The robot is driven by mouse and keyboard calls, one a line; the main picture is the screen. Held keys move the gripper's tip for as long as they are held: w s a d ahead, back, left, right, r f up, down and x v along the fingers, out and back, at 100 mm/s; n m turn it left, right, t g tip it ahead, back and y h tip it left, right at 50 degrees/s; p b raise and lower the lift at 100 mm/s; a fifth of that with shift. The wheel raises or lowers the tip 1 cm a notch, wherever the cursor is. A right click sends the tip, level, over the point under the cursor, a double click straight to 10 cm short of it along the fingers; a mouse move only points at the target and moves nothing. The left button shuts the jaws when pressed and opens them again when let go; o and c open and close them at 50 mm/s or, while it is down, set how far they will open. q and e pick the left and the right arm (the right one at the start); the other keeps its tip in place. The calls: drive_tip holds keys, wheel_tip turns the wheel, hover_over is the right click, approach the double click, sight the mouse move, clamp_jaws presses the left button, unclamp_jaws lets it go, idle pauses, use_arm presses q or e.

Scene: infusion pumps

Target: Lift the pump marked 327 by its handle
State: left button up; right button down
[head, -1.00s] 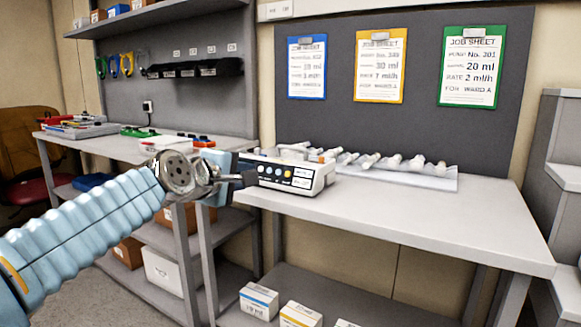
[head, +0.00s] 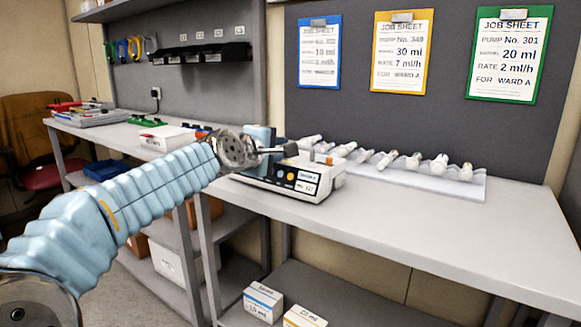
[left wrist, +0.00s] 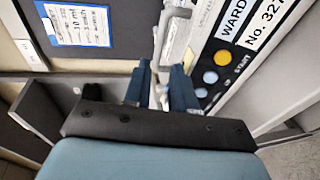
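The pump (head: 297,187) is a white box with a dark front panel, on the near left part of the right-hand bench. In the left wrist view its label (left wrist: 265,22) reads No. 327, beside round buttons and START. My left gripper (head: 285,151) is over the top of this pump. In the left wrist view its two blue fingertips (left wrist: 160,85) stand apart, with a thin grey-white bar (left wrist: 158,45), apparently the handle, in line with the gap. I cannot tell whether the fingers touch it. My right gripper is not in view.
A clear tray (head: 455,187) with several syringes lies behind and right of the pump. Job sheets hang on the grey board, including a green one (head: 510,55) for pump 301. The bench top (head: 420,228) is clear in front and to the right. Boxes (head: 262,302) stand on the shelf below.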

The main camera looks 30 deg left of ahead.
sight(285, 160)
use_arm(q)
drive_tip(key=p+x, duration=0.2)
drive_tip(key=x, duration=0.1)
drive_tip(key=p+x, duration=0.1)
drive_tip(key=shift+w+a+r, duration=0.25)
drive_tip(key=shift+w+a, duration=0.05)
drive_tip(key=shift+w, duration=0.05)
drive_tip(key=shift+w+f, duration=0.1)
drive_tip(key=shift+w, duration=0.15)
drive_tip(key=shift+w+f, duration=0.1)
drive_tip(key=shift+f, duration=0.1)
clamp_jaws()
idle(0.6)
drive_tip(key=shift+r, duration=0.1)
